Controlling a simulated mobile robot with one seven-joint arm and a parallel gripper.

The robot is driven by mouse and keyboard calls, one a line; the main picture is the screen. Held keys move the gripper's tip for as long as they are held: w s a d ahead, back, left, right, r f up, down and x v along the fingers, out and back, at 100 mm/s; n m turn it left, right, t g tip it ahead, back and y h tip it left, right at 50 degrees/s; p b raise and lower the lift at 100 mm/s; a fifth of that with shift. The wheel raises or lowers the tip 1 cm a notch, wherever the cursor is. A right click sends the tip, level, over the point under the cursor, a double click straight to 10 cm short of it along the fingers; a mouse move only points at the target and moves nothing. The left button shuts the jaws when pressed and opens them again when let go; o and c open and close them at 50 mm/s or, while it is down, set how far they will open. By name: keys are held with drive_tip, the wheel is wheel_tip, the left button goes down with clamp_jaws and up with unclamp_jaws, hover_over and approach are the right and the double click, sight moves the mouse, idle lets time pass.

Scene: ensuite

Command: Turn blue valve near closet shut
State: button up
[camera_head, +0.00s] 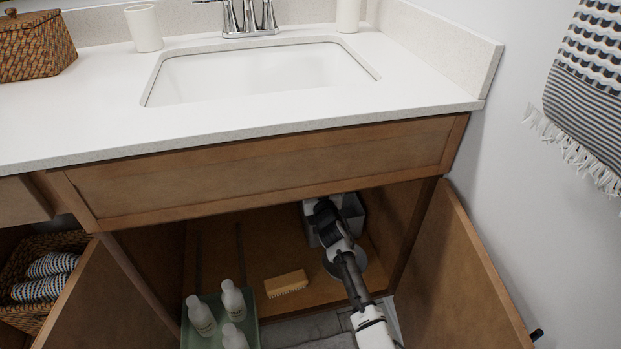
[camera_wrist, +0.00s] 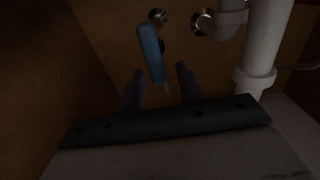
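The blue valve handle (camera_wrist: 151,55) shows in the wrist view as a long lever, slightly tilted, in front of the cabinet's back wall. Its lower end lies between the two dark fingers of my gripper (camera_wrist: 160,70) in the picture, nearer the left one. The fingers are apart, with a visible gap on each side of the handle. I cannot tell how deep the handle sits between them. In the head view my gripper (camera_head: 325,212) reaches into the open cabinet under the sink. The valve is hidden there.
White drain pipes (camera_wrist: 262,50) stand right of the valve, beside a round metal fitting (camera_wrist: 202,22). A grey bin (camera_head: 353,214) is by my gripper. A brush (camera_head: 286,283) and a green tray (camera_head: 252,333) with white bottles stand left. The right cabinet door (camera_head: 455,275) is open.

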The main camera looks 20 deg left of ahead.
drive_tip(key=shift+w+a, duration=0.2)
drive_tip(key=shift+w, duration=0.1)
drive_tip(key=shift+c, duration=0.5)
clamp_jaws()
